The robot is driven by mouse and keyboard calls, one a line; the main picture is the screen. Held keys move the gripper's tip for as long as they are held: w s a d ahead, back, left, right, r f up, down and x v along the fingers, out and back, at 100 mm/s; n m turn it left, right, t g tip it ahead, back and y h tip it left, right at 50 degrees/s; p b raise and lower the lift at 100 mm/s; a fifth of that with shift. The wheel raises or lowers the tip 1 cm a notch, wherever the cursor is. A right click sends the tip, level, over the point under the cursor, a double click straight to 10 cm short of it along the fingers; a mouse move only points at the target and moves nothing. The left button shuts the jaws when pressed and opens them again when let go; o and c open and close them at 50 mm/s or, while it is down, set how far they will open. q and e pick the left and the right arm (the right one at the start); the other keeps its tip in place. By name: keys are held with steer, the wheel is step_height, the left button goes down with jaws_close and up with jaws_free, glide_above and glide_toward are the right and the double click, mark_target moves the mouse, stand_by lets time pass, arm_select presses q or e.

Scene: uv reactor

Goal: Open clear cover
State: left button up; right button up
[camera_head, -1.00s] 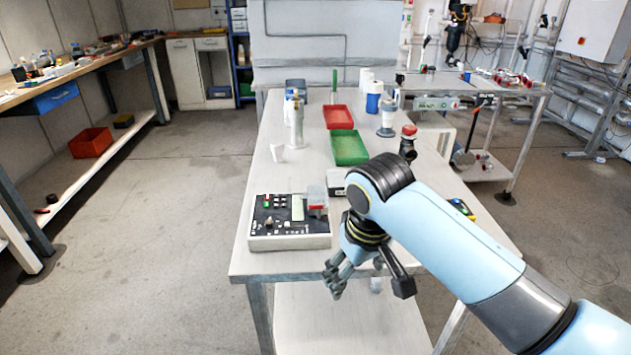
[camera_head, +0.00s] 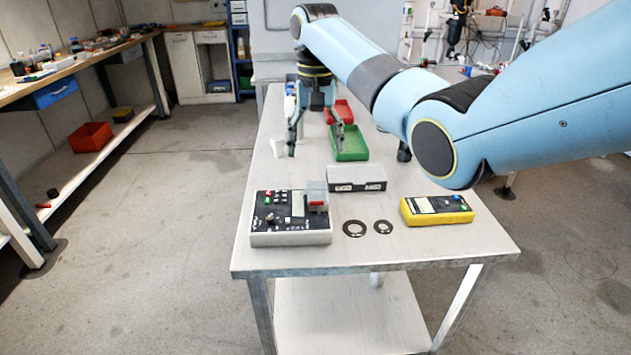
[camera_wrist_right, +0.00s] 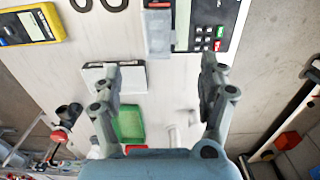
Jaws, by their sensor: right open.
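The control box (camera_head: 290,232) sits at the near left of the table, with a black panel, a display and several small buttons. The clear cover (camera_head: 317,189) is at the right end of its panel, next to a red part; whether it is shut is hard to tell. The cover (camera_wrist_right: 158,38) and red part also show at the top of the right wrist view. My right gripper (camera_head: 315,150) is open and empty, pointing down above the table behind the control box, apart from the cover. It also shows in the right wrist view (camera_wrist_right: 160,75). My left gripper is not in view.
A white box (camera_head: 357,186) stands behind and right of the control box. Two black rings (camera_head: 354,228) and a yellow meter (camera_head: 437,218) lie to the right. Green (camera_head: 349,154) and red (camera_head: 345,103) trays are behind. The table's front edge is close to the control box.

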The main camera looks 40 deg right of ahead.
mark_target(316, 191)
step_height(316, 191, down, 10)
steer(key=shift+r, duration=0.1)
steer(key=shift+c, duration=0.3)
steer(key=c, duration=1.1)
